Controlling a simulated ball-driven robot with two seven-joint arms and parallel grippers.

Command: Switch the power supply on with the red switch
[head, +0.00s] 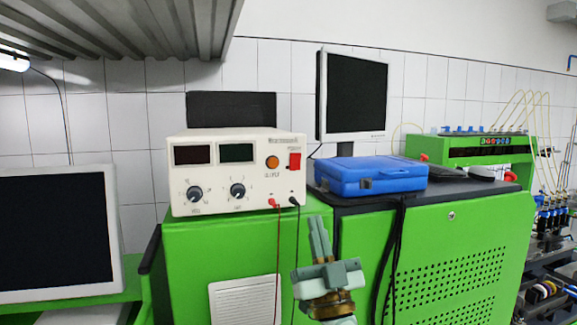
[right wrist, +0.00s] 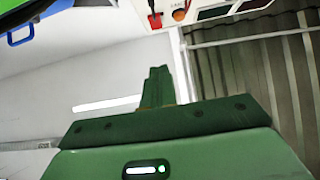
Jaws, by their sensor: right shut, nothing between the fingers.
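The power supply (head: 238,172) is a cream box on top of a green cabinet, with two dark displays, two knobs and an orange round button. Its red switch (head: 294,161) is at the upper right of the front panel. The red switch also shows at the top of the right wrist view (right wrist: 155,20), upside down. My right gripper (head: 320,236) is shut and empty, pointing up, below and a little right of the power supply, apart from the switch. Its closed fingers also show in the right wrist view (right wrist: 157,86). My left gripper is not in view.
A red and a black lead hang from the front of the power supply. A blue case (head: 370,176) and a monitor (head: 352,95) stand to its right on the black top. Another screen (head: 55,235) is at the left. A corrugated metal shelf (head: 130,28) hangs overhead.

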